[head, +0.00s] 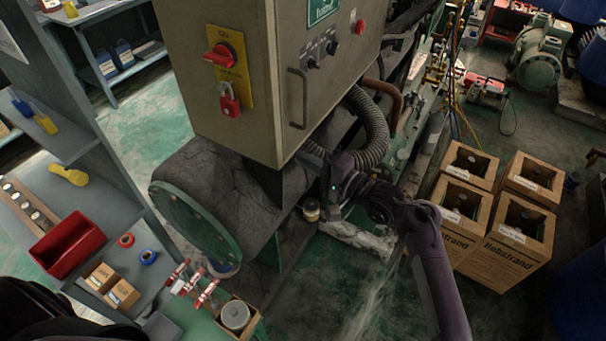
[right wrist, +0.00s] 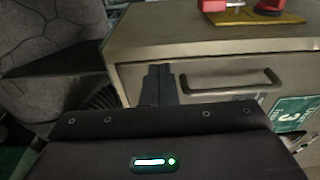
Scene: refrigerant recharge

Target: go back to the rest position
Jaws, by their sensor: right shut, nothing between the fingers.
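My right gripper (head: 312,152) is at the lower right edge of the grey control cabinet (head: 240,110), its arm reaching in from the lower right. In the right wrist view its two dark fingers (right wrist: 160,84) are together, with nothing between them. They appear in front of the cabinet door, beside the bar handle (right wrist: 232,82); I cannot tell whether they touch the door. The handle also shows in the head view (head: 297,98), above the gripper. My left gripper is not in view.
The cabinet has a red rotary switch (head: 220,56) and a red padlock (head: 229,98). A ribbed hose (head: 370,125) runs close behind my right gripper. Cardboard boxes with cylinders (head: 505,250) stand right of my arm. A red bin (head: 68,243) sits on the left bench.

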